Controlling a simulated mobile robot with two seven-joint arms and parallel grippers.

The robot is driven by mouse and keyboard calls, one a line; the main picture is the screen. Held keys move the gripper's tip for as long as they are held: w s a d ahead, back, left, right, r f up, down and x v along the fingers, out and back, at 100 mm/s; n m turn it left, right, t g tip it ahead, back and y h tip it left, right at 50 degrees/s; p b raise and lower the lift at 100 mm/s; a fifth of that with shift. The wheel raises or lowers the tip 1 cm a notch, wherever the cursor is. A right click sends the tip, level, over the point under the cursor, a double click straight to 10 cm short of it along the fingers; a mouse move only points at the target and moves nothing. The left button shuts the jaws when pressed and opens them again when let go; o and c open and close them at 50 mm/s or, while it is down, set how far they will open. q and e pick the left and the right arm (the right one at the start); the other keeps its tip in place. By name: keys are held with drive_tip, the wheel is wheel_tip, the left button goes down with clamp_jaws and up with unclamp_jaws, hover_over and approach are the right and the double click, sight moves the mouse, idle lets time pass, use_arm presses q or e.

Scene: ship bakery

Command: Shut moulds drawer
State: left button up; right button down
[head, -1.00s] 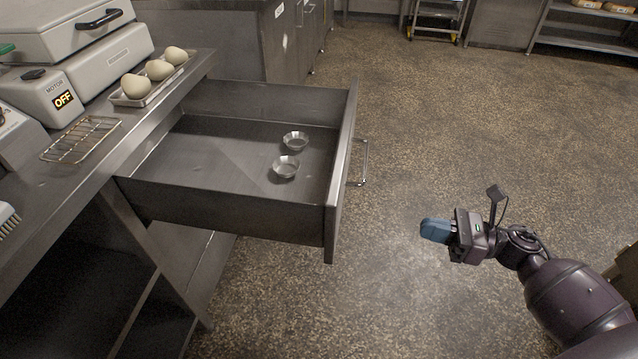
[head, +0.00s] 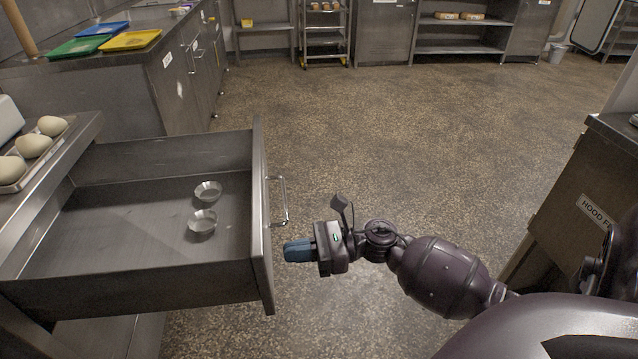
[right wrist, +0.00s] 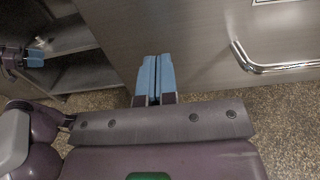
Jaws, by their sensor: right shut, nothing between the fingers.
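The moulds drawer (head: 262,225) is pulled far out of the steel counter, with two small round metal moulds (head: 203,222) (head: 208,191) inside. Its bar handle (head: 280,202) is on the front panel; the handle also shows in the right wrist view (right wrist: 270,66). My right gripper (head: 287,251) is shut and empty, its blue fingertips pointing at the front panel just below the handle. Whether they touch the panel is unclear. In the right wrist view the fingers (right wrist: 154,80) are together. My left gripper (right wrist: 36,58) shows small at the left there; its opening is unclear.
A counter with a tray of pale eggs or dough balls (head: 33,146) stands left of the drawer. A cabinet (head: 575,200) stands at the right. Open speckled floor (head: 390,140) lies beyond the drawer. Shelves and a rack (head: 325,35) line the back.

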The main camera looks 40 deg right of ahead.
drive_tip(key=shift+x, duration=1.25)
drive_tip(key=shift+a, duration=0.1)
